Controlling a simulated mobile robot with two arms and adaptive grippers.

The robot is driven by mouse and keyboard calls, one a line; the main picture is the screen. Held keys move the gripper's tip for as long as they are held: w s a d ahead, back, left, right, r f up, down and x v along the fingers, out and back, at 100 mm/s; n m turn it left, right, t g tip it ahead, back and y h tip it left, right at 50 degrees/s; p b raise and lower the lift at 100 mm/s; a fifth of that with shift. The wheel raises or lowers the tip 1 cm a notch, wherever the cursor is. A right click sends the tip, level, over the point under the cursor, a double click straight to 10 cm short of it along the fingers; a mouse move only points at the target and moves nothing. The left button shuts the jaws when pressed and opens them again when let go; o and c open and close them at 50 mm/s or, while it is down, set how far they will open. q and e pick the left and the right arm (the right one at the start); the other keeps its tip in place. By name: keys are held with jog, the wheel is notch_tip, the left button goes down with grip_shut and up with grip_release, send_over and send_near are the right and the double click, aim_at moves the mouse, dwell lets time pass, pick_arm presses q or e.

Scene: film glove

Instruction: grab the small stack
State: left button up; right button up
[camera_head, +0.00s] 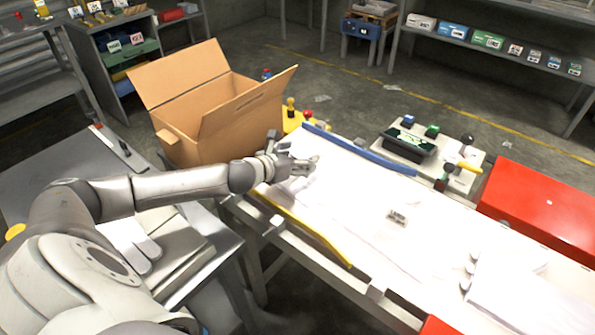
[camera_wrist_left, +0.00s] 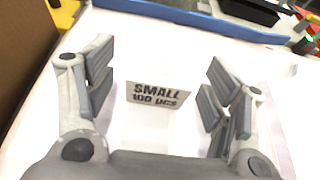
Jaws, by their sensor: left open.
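The small stack is white on a white table (camera_head: 345,205), so its outline is faint. Its label (camera_wrist_left: 158,95) reads "SMALL 100 PCS" in the left wrist view and lies between the fingers. My left gripper (camera_head: 308,166) reaches over the table's left part. In the left wrist view (camera_wrist_left: 158,85) it is open, with a wide gap between the fingers and the label apart from both. I cannot tell the stack from the table in the head view.
An open cardboard box (camera_head: 210,105) stands beyond my left gripper. A blue bar (camera_head: 362,150) runs along the far edge, a yellow strip (camera_head: 310,230) along the near one. A second label (camera_head: 397,217), unreadable, lies right of the gripper. A red case (camera_head: 545,215) is at right.

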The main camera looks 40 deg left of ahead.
pick_arm(q)
jog(key=shift+w, duration=0.15)
jog(key=shift+c, duration=0.4)
jog(key=c, duration=1.4)
